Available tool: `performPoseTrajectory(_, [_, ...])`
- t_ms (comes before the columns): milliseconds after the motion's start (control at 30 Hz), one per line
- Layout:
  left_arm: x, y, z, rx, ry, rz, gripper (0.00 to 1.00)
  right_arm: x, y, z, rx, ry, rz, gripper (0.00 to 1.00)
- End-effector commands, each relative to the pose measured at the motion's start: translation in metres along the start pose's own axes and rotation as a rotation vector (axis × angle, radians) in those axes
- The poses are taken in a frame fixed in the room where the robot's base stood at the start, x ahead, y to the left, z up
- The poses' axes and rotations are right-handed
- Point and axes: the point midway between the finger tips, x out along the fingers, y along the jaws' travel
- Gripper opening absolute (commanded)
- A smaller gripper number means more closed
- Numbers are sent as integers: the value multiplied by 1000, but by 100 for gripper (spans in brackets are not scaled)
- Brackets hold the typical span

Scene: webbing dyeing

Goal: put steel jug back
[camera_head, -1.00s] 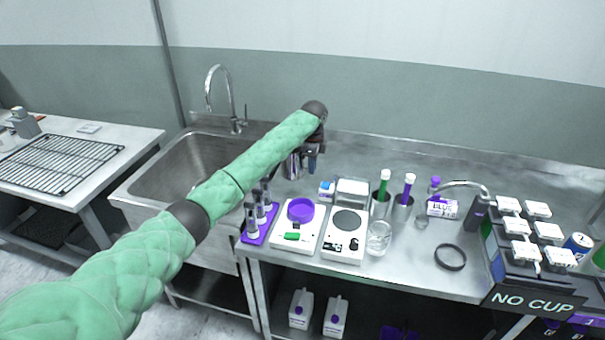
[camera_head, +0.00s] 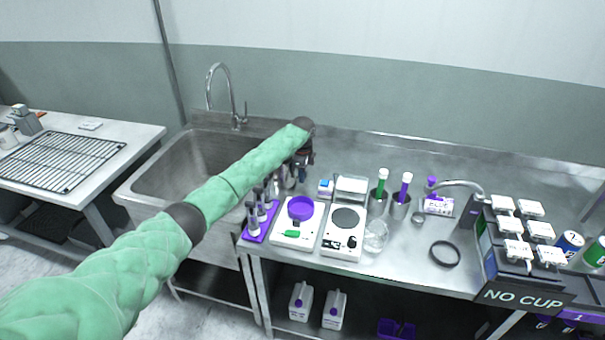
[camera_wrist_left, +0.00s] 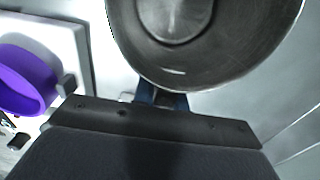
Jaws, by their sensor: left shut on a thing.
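The steel jug (camera_wrist_left: 205,70) fills the top of the left wrist view, seen from above with its round rim and inner base showing. In the head view it is mostly hidden behind my left arm and gripper. My left gripper (camera_head: 302,172) is shut on the jug at its near side, at the back of the steel counter beside the sink. In the left wrist view the gripper (camera_wrist_left: 163,98) meets the jug's near edge. I cannot tell whether the jug touches the counter. My right gripper is not in view.
A purple bowl (camera_head: 300,208) on a white scale, a hot plate (camera_head: 342,236), a glass beaker (camera_head: 375,237) and steel cups (camera_head: 398,207) stand nearby. A purple rack (camera_head: 258,224) of bottles sits in front of my arm. The sink (camera_head: 160,170) is left. Counter is bare around the black ring (camera_head: 445,253).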

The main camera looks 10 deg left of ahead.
Motion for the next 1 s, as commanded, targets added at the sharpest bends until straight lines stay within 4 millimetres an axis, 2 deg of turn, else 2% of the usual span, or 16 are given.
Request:
performPoseTrajectory(300, [3, 0, 0, 0, 0, 0, 0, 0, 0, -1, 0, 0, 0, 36])
performPoseTrajectory(333, [2, 0, 0, 0, 0, 0, 19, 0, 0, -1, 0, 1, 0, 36])
performPoseTrajectory(400, [2, 0, 0, 0, 0, 0, 33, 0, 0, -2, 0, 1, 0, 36])
performPoseTrajectory(433, [2, 0, 0, 0, 0, 0, 35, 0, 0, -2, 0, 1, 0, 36])
performPoseTrajectory(800, [-2, 0, 0, 0, 0, -1, 35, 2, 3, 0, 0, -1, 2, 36])
performPoseTrajectory(867, [-6, 0, 0, 1, 0, -1, 35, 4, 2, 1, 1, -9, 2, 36])
performPoseTrajectory(1000, [-25, 0, 0, 1, -1, -2, 35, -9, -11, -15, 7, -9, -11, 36])
